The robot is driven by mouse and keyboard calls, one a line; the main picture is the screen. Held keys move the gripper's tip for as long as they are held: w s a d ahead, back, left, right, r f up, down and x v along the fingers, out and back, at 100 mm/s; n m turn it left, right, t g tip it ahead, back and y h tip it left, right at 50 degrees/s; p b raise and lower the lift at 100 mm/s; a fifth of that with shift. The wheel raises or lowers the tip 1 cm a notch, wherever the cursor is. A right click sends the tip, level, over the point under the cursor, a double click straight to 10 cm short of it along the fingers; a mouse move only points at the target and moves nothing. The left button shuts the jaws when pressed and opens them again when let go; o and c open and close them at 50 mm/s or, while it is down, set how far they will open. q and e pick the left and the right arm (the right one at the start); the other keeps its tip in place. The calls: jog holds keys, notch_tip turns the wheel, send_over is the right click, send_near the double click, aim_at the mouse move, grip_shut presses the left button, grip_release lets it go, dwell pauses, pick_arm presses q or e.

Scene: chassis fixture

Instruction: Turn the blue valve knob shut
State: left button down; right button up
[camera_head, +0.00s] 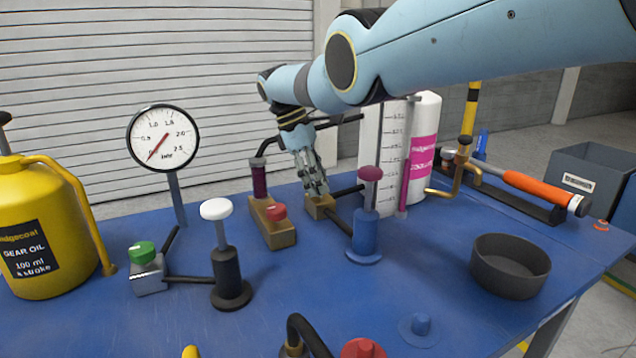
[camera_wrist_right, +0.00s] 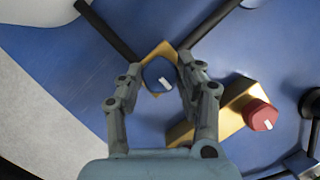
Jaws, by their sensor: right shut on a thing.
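The blue valve knob (camera_wrist_right: 158,75) has a white mark on top and sits on a brass valve body (camera_wrist_right: 160,49) with dark pipes leading off it. In the right wrist view my right gripper (camera_wrist_right: 160,70) has its fingers on both sides of the knob, shut on it. In the head view the right gripper (camera_head: 315,187) points down over the brass body (camera_head: 321,209), and its fingers hide the knob. My left gripper is in neither view.
A red knob (camera_head: 276,212) on a brass block stands close by to the left. A dark red-topped blue post (camera_head: 364,236) stands to the right. A green knob (camera_head: 141,252), a white-topped post (camera_head: 226,265), a gauge (camera_head: 162,138) and a black bowl (camera_head: 510,267) share the blue table.

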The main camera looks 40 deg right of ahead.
jog(key=o, duration=1.1)
jog(key=shift+o, duration=0.2)
